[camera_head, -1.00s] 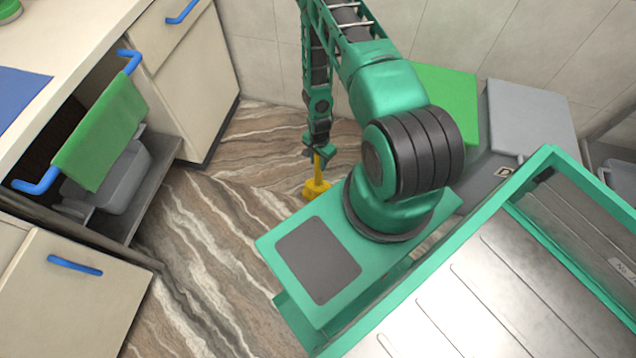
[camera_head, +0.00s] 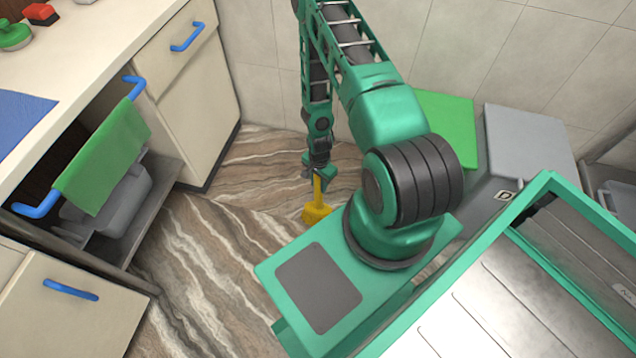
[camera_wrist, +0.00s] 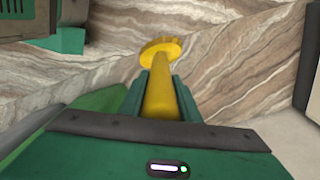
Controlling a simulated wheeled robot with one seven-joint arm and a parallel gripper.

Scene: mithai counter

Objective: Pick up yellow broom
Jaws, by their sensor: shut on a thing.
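The yellow broom (camera_head: 317,211) is upright in the head view, just left of my arm's base, with its wide head at the bottom. My gripper (camera_head: 318,173) is shut on the upper part of its handle. In the wrist view the yellow broom (camera_wrist: 160,90) runs away from me between the two green fingers of my gripper (camera_wrist: 160,88), with its head at the far end above the floor. Whether the head touches the floor I cannot tell. The top of the handle is hidden by the gripper.
A brown streaked floor (camera_head: 215,240) is clear to the left. Cream cabinets (camera_head: 185,95) with blue handles and an open shelf with a green cloth (camera_head: 105,155) stand at left. A green-lidded bin (camera_head: 447,125) and grey-lidded bin (camera_head: 530,140) stand right by the tiled wall.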

